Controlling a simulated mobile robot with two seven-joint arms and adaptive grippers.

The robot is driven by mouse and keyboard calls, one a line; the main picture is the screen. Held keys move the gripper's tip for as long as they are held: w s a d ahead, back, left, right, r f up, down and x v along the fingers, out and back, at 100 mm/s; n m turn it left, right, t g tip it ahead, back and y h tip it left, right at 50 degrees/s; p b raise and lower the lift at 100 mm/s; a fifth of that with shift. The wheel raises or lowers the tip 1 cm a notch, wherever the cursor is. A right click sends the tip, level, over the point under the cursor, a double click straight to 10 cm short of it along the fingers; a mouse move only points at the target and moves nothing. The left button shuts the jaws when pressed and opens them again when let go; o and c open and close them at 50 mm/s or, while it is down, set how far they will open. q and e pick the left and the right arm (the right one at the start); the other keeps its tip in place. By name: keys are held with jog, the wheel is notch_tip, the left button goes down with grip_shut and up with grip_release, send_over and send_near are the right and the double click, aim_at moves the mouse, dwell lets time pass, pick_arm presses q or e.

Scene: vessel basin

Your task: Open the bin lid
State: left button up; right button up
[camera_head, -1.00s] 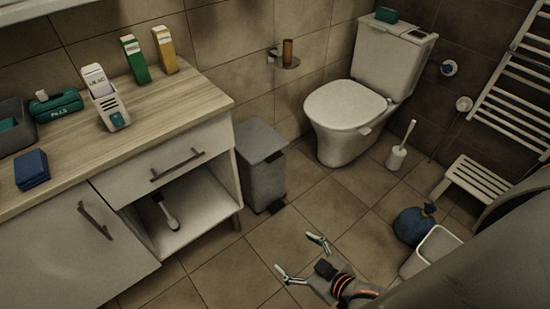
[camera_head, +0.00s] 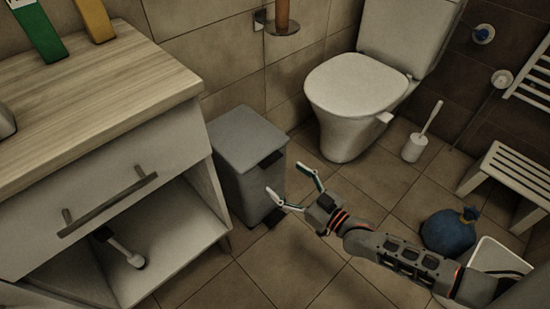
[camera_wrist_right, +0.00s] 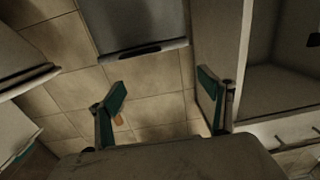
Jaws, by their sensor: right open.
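The grey bin (camera_head: 243,180) stands on the tiled floor between the cabinet and the toilet. Its flat lid (camera_head: 243,136) is down, with a dark tab at the front edge, and a dark pedal (camera_head: 273,217) shows at its foot. My right gripper (camera_head: 285,180) is open and empty, in front of the bin's right side in the head view, with no clear contact. In the right wrist view, the bin (camera_wrist_right: 140,22) is at the top, beyond my spread right fingers (camera_wrist_right: 161,86). My left gripper is not in view.
The white cabinet (camera_head: 110,170) with an open lower shelf is left of the bin. The toilet (camera_head: 350,95) stands behind right, with a toilet brush (camera_head: 415,147) beside it. A blue bag (camera_head: 449,231), a white container (camera_head: 497,258) and a slatted stool (camera_head: 512,170) are at right.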

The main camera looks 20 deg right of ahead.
aim_at(274, 162)
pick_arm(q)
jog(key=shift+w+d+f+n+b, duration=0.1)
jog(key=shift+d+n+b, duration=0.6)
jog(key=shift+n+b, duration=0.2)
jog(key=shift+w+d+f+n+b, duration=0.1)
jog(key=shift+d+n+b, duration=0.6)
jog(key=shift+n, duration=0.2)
pick_arm(e)
jog(key=shift+w+d+f, duration=0.1)
jog(key=shift+w+f, duration=0.4)
jog(key=shift+w, duration=1.05)
jog(key=shift+w+a+f, duration=0.1)
jog(key=shift+w+f, duration=0.35)
jog(key=shift+w, duration=1.15)
jog(key=shift+w+d+f, duration=0.1)
jog(key=shift+w+f, duration=0.4)
jog(key=shift+w, duration=1.05)
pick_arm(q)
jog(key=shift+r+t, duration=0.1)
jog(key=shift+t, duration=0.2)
